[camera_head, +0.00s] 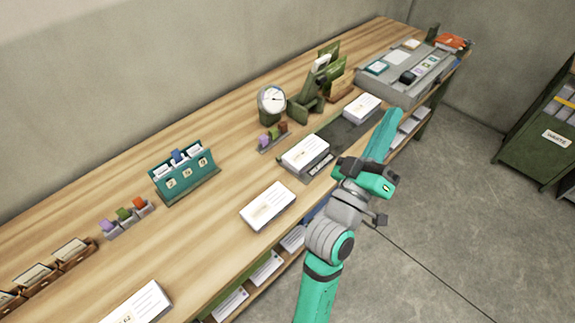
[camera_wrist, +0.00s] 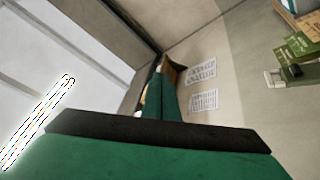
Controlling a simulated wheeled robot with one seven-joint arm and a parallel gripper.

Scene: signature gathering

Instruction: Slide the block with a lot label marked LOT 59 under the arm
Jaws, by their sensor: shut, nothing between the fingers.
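White blocks with small labels lie on the wooden bench: one at the near left (camera_head: 140,303), one mid-bench (camera_head: 268,206), one at the near end of a dark strip (camera_head: 306,153) and one at its far end (camera_head: 362,107). The lot labels are too small to read, so I cannot tell which is LOT 59. A green stand with an angled arm (camera_head: 318,88) is behind the strip. My gripper (camera_head: 394,113) is shut and empty, beside the bench's front edge near the far block. It shows in the wrist view (camera_wrist: 162,75), facing the wall.
A round dial (camera_head: 271,100), a teal card holder (camera_head: 184,172) and small coloured items (camera_head: 127,215) stand along the bench. A grey tray (camera_head: 400,80) is at the far end. Shelves below hold more white blocks. A green cabinet (camera_head: 545,140) stands right; the floor between is clear.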

